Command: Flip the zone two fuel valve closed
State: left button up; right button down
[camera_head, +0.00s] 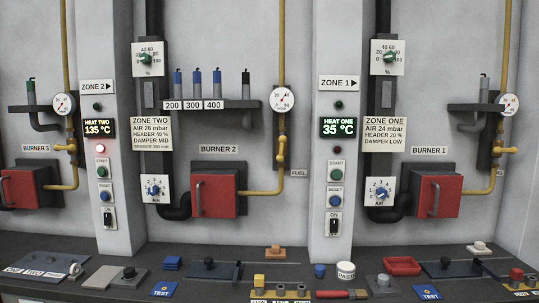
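The zone two bay lies right of the ZONE 2 sign (97,87). Its yellow fuel pipe (282,60) runs down past a round gauge (281,99) to the red BURNER 2 box (214,192). The yellow fuel valve (281,152) sits on this pipe below the gauge, beside a partly hidden FUEL label (299,173). Its small handle appears upright, along the pipe. The HEAT TWO display (98,128) reads 135 °C, with a lit pale-red lamp (101,148) below. Neither of my grippers is in view.
Similar yellow valves at the left (66,148) and right (497,144) burners have handles lying across their pipes. Pillars stand either side of the bay. The dark bench (220,254) in front carries blocks, a paste tub (346,270), a brush and a red tray (402,265).

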aim_at(282, 139)
jog(key=i+l+u, duration=0.15)
jog(key=i, duration=0.3)
jog(key=i+l+u, duration=0.15)
jog(key=i, duration=0.35)
